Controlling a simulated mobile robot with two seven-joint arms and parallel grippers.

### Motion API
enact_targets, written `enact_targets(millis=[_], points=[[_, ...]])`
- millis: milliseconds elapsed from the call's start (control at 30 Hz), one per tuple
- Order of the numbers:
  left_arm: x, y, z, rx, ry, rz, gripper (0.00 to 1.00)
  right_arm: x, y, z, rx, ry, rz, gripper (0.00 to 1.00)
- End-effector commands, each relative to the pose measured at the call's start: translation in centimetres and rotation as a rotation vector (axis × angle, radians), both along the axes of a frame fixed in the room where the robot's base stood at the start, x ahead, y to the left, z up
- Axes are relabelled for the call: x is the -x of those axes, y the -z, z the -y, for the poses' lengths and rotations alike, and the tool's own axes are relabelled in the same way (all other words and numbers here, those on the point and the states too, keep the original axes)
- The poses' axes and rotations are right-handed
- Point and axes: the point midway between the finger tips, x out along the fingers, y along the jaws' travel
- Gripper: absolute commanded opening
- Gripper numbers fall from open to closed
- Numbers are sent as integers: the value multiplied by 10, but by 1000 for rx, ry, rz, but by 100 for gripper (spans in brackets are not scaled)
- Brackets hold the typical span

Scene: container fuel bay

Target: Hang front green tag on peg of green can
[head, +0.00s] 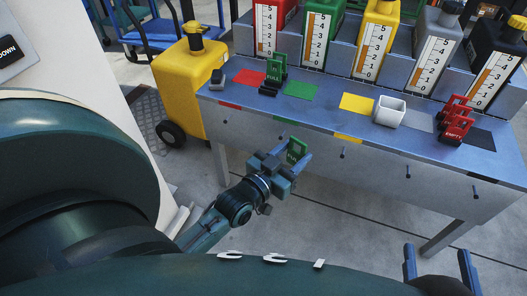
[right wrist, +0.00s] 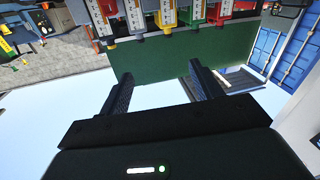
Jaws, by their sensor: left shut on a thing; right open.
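My left gripper (head: 290,165) is shut on a green tag (head: 297,149) and holds it in front of the bench. The green can (head: 323,28) stands at the back of the bench, second from left. A green patch (head: 300,90) lies before it. A small dark peg (head: 281,137) sticks out of the bench front below the green edge mark, close to the held tag; I cannot tell whether they touch. Another green tag (head: 277,67) stands in a rack on the bench. My right gripper (head: 437,262) is open and empty, low at right; its fingers also show in the right wrist view (right wrist: 164,85).
The bench (head: 330,113) also bears a white bin (head: 389,111), red tags (head: 455,122) in a rack and a small dark block (head: 217,77). Other pegs (head: 342,154) line its front. A yellow wheeled tank (head: 184,88) stands at left. The floor before the bench looks clear.

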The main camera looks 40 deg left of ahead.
Motion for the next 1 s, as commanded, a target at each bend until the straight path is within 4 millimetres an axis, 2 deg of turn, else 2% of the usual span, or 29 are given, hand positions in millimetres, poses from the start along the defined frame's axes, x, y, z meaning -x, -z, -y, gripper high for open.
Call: enact_targets(millis=[33,100,267,400,567,1000], points=[[1,33,-14,4,-23,1,25,0,8,-2,-13,-11,39,65],[3,56,-32,5,-62,7,25,1,6,-5,-30,-23,80,65],[8,87,-63,6,-140,13,25,3,1,-9,-55,-43,140,65],[9,95,-74,4,-170,14,25,3,-1,-10,-64,-49,158,65],[3,96,-76,3,-173,16,25,3,-1,-10,-76,-53,160,65],[-30,101,-83,4,-172,15,25,4,2,-14,-131,-75,162,65]])
